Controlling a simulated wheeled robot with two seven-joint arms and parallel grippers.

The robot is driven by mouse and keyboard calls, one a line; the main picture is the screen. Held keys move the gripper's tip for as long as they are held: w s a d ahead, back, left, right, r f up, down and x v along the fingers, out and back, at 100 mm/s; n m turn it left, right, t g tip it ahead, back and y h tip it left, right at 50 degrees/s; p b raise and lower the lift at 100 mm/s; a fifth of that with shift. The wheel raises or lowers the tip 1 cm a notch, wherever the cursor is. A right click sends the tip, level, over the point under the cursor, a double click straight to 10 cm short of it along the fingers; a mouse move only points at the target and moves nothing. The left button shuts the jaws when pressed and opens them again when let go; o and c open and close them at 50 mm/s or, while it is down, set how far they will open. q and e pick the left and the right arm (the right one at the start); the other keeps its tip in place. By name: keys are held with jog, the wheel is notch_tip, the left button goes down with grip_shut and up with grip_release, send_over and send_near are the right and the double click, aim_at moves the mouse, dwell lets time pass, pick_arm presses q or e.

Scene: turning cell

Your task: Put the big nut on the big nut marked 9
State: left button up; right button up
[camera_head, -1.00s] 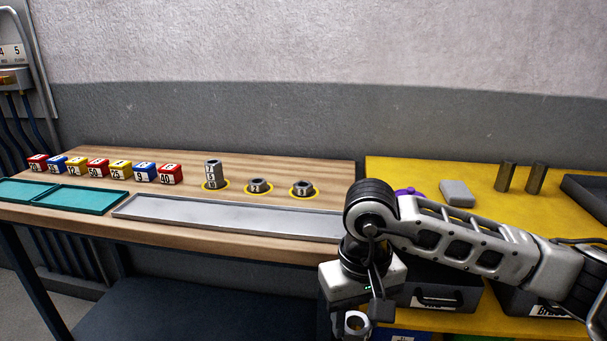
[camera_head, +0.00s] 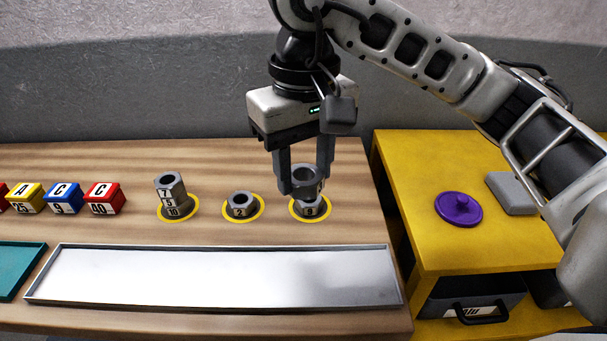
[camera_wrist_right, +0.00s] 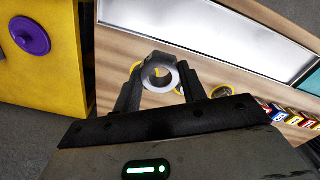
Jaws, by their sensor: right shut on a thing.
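My right gripper (camera_head: 306,182) is shut on a grey big nut (camera_head: 308,176), and its two fingers stand on either side of it. The held nut also shows in the right wrist view (camera_wrist_right: 158,75). Directly below it in the head view is the big nut marked 9 (camera_head: 310,208), inside a yellow ring on the wooden bench. The held nut overlaps its top in the picture; I cannot tell whether they touch. My left gripper is not in view.
A nut marked 2 (camera_head: 241,204) and a stack of nuts marked 7, 5 and 10 (camera_head: 171,194) stand in yellow rings to the left. A metal tray (camera_head: 215,276) lies in front. A purple knobbed lid (camera_head: 459,209) sits on the yellow cabinet (camera_head: 405,170) at right.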

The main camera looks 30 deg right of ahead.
jog(key=w+d+f, duration=0.1)
jog(key=w+f, duration=0.1)
jog(key=w+d+f, duration=0.2)
jog(key=w, duration=0.1)
jog(key=w+d+f, duration=0.1)
jog(key=w+f, duration=0.1)
jog(key=f, duration=0.1)
jog(key=shift+w+d, duration=0.35)
jog(key=shift+d, duration=0.05)
jog(key=shift+w+d+f, duration=0.2)
jog(key=shift+w+f, duration=0.15)
jog(key=shift+f, duration=0.1)
notch_tip(320, 180, down, 2)
jog(key=shift+w+d+f+p, duration=0.1)
jog(key=shift+w+f+p, duration=0.1)
jog(key=shift+p, duration=0.35)
jog(key=shift+f, duration=0.35)
jog(key=shift+f+b, duration=0.3)
jog(key=shift+f, duration=0.15)
jog(key=o, duration=1.1)
jog(key=shift+r, duration=0.1)
jog(key=shift+c, duration=0.2)
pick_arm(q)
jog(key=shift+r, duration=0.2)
pick_arm(e)
jog(key=shift+o, duration=0.2)
